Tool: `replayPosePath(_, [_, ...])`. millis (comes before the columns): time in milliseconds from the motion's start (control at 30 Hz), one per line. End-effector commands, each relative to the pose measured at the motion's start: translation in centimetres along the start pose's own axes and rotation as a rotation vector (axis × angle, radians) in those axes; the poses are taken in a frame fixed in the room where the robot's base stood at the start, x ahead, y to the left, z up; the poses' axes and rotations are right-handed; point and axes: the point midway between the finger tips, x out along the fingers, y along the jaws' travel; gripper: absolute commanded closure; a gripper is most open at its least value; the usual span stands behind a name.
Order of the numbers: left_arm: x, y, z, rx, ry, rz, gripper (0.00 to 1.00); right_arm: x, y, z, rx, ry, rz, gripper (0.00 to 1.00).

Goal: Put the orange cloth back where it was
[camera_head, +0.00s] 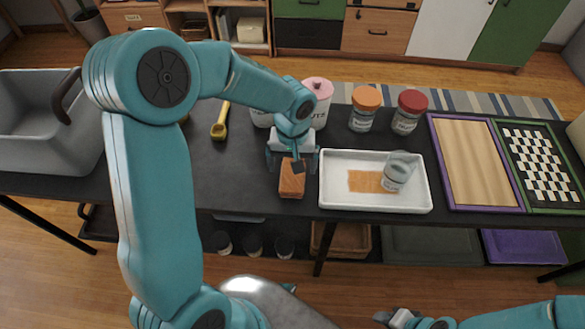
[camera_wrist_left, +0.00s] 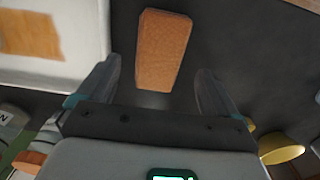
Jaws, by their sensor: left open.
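A folded orange cloth or block (camera_head: 292,180) lies on the dark table near its front edge, just left of the white tray. In the left wrist view the orange block (camera_wrist_left: 163,50) lies ahead of and between the fingers, untouched. My left gripper (camera_head: 292,164) is open above it; its fingers also show in the left wrist view (camera_wrist_left: 158,88). A flat orange patch (camera_head: 364,181) lies in the white tray (camera_head: 330,203); I cannot tell whether it is cloth or a stain. My right gripper (camera_head: 398,318) is low at the bottom, partly cut off, its jaws unclear.
A clear jar (camera_head: 395,174) lies tilted in the tray. Jars with orange (camera_head: 366,98), red (camera_head: 412,100) and pink (camera_head: 317,87) lids stand behind. A yellow scoop (camera_head: 220,124) and grey bin (camera_head: 40,135) are left. A purple-framed board (camera_head: 470,165) and checkered board (camera_head: 538,168) are right.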

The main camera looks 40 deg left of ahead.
Motion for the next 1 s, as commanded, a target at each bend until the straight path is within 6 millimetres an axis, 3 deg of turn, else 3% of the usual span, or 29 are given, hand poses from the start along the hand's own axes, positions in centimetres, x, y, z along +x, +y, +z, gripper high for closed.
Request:
replayPosePath(33, [-1.6, 0.0, -0.1, -0.001, 0.006, 0.002, 0.06, -0.2, -0.1, 0.0, 0.0, 0.0, 0.0, 0.57])
replayPosePath(200, [-5.3, 0.0, -0.1, -0.001, 0.005, 0.003, 0.06, -0.5, -0.2, 0.0, 0.0, 0.0, 0.0, 0.57])
replayPosePath(400, [-7.8, 0.0, -0.1, 0.0, 0.002, 0.002, 0.06, -0.7, -0.2, 0.0, 0.0, 0.0, 0.0, 0.57])
replayPosePath(1000, [-8.2, 0.0, 0.0, 0.0, 0.0, 0.0, 0.06, -0.7, -0.2, 0.0, 0.0, 0.0, 0.0, 0.57])
